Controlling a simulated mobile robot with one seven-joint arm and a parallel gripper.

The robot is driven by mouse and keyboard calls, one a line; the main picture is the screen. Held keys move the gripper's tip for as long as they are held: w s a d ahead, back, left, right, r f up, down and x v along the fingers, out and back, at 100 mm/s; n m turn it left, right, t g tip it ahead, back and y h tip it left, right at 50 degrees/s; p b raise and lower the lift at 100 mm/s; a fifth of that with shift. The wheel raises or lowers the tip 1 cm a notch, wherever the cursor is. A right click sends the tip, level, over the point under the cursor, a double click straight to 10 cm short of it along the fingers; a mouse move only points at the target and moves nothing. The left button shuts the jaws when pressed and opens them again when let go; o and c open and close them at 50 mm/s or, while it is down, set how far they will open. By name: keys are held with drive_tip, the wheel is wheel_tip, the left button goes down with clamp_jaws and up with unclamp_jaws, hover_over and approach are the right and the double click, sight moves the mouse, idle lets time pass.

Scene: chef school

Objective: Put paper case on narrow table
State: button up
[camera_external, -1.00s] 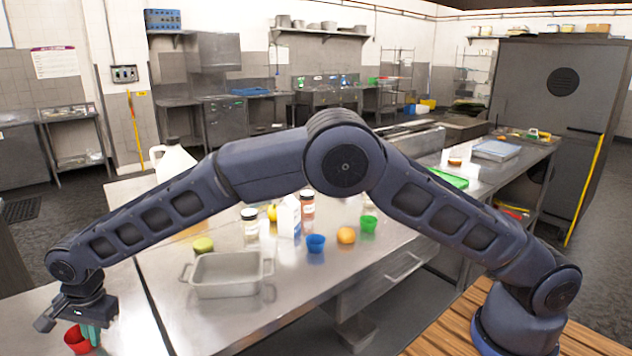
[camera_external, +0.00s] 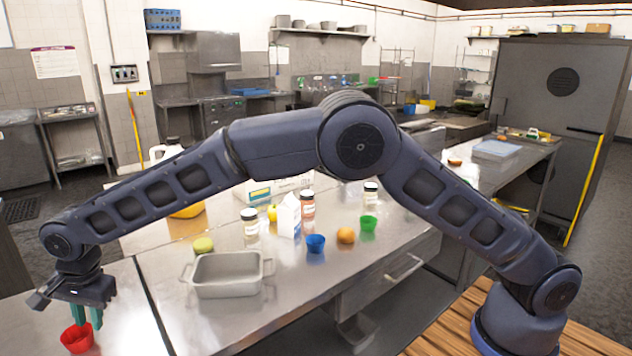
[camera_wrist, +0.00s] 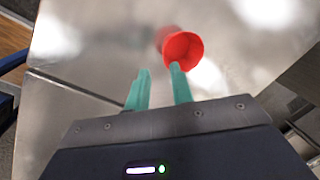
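The red paper case (camera_external: 77,340) stands on the metal surface of the narrow table (camera_external: 125,320) at the lower left. In the wrist view the red paper case (camera_wrist: 184,52) appears just beyond the tip of the right finger; I cannot tell whether they touch. My gripper (camera_external: 88,322) points down, just above and beside the case. Its two green fingers are apart with nothing between them; the open gripper (camera_wrist: 160,73) also shows in the wrist view.
A larger metal table (camera_external: 220,325) adjoins on the right. The narrow table around the case looks clear.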

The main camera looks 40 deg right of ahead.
drive_tip(key=w+v, duration=0.1)
drive_tip(key=v, duration=0.5)
drive_tip(key=shift+s+r, duration=0.35)
drive_tip(key=shift+s, duration=0.2)
drive_tip(key=shift+d, duration=0.1)
